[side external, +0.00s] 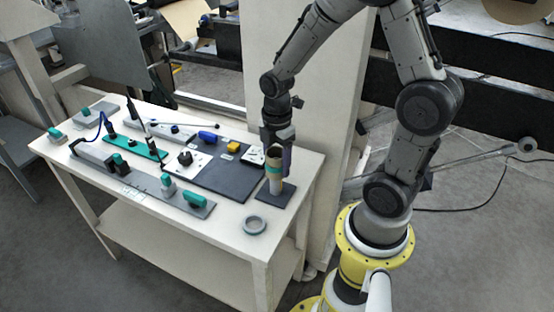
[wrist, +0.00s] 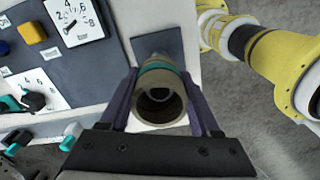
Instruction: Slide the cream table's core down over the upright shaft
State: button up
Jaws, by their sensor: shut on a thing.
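The core (side external: 275,163) is a tan hollow tube with a teal band, near the front right corner of the cream table (side external: 228,236). My gripper (side external: 277,160) is shut on it, one finger on each side. In the wrist view the core (wrist: 160,103) sits between the fingers, and I look into its open end. A paler upright cylinder (side external: 276,186), which looks like the shaft, shows directly below the core above a dark square base plate (side external: 288,195). The core appears lined up over it. I cannot tell how far the shaft reaches inside the core.
A dark panel (side external: 222,178) with a yellow block (side external: 233,147) and a blue block (side external: 208,136) lies left of the base plate. A rail with teal-handled parts (side external: 195,199) runs along the front left.

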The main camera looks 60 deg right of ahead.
aim_at(277, 181)
jog(key=shift+f, duration=3.45)
dwell(1.3)
jog(key=o, duration=1.4)
jog(key=shift+o, duration=0.2)
jog(key=shift+r, duration=0.1)
jog(key=shift+r, duration=3.95)
